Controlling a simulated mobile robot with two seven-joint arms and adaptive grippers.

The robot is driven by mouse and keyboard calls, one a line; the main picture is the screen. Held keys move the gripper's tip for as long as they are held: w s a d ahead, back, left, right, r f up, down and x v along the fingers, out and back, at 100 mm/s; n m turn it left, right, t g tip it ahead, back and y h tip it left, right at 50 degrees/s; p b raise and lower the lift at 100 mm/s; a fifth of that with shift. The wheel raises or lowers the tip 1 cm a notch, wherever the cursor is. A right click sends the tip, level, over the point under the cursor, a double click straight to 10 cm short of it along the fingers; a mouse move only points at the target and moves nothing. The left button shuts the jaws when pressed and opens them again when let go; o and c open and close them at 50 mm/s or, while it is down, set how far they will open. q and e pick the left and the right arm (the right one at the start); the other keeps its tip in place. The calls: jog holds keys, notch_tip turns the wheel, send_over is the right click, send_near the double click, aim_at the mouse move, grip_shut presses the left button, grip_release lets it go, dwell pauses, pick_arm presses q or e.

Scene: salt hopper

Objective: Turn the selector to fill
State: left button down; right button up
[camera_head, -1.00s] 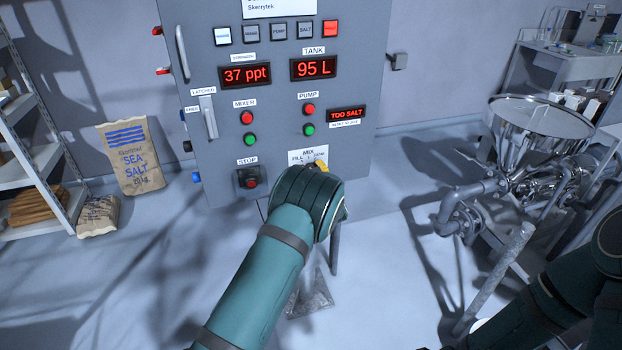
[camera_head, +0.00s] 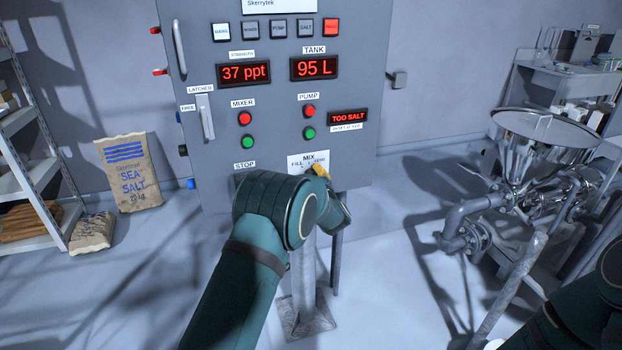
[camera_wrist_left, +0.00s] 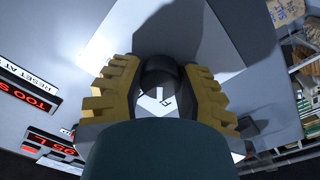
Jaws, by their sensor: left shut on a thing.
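The selector sits on the grey control panel (camera_head: 270,110) under a white label (camera_head: 308,160) reading MIX, with FILL at left and SEND at right. In the left wrist view its dark round knob (camera_wrist_left: 160,73) stands between two yellow ridged fingers. My left gripper (camera_wrist_left: 160,88) is shut on this knob. In the head view only a yellow bit of the left gripper (camera_head: 320,171) shows beside the label. My arm hides the knob there, so I cannot read its pointer's position. My right gripper is not in view.
The panel shows 37 ppt, 95 L and a red TOO SALT display (camera_head: 347,117). Mixer and pump buttons sit above the selector. A steel hopper (camera_head: 540,135) with pipes stands right. A salt sack (camera_head: 130,172) leans on the wall left.

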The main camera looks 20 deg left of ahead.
pick_arm(q)
jog(key=shift+a+r, duration=0.1)
jog(key=shift+r, duration=0.05)
jog(key=c, duration=0.6)
grip_release()
jog(key=v, duration=1.2)
